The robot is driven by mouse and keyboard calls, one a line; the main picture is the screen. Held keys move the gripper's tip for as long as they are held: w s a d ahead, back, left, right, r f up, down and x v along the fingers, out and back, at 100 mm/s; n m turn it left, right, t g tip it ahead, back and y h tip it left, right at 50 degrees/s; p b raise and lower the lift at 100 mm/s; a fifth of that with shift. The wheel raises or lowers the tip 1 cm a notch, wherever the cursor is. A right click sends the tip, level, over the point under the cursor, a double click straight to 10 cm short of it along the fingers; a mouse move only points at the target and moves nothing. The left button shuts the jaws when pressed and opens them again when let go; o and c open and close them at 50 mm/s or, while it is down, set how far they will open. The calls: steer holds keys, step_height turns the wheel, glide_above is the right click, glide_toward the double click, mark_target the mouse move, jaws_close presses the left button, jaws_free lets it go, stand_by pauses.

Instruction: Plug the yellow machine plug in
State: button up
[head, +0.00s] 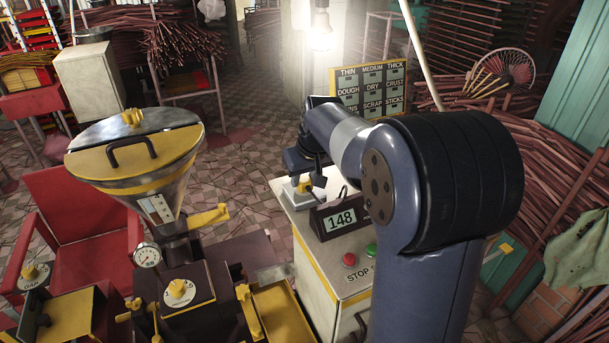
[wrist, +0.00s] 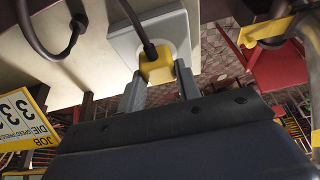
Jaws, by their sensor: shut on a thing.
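The yellow plug (wrist: 157,66) is between the two grey fingers of my gripper (wrist: 160,82) in the wrist view, with its dark cable running up past it. Behind the plug is a pale grey socket block (wrist: 175,27) with a round face. The plug overlaps that face; I cannot tell whether it is seated in it. In the head view my gripper (head: 304,180) points down over the socket block (head: 290,193) on the white cabinet, with the yellow plug (head: 304,187) partly hidden by the fingers. The yellow machine (head: 135,150) with its hopper stands to the left.
The white cabinet (head: 335,265) carries a display reading 148 (head: 340,219), just in front of the socket block, and red (head: 349,260) and green (head: 371,249) buttons. A yellow tray (head: 285,310) sits left of the cabinet. A red chair (head: 75,210) is further left.

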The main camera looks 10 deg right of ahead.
steer(key=shift+f, duration=0.1)
steer(key=o, duration=1)
steer(key=b+v, duration=0.1)
steer(key=v, duration=1)
steer(key=shift+f, duration=0.2)
steer(key=p+x, duration=0.1)
steer(key=x, duration=0.9)
steer(key=shift+w+f, duration=0.2)
steer(key=shift+f, duration=0.05)
steer(key=shift+r, duration=0.1)
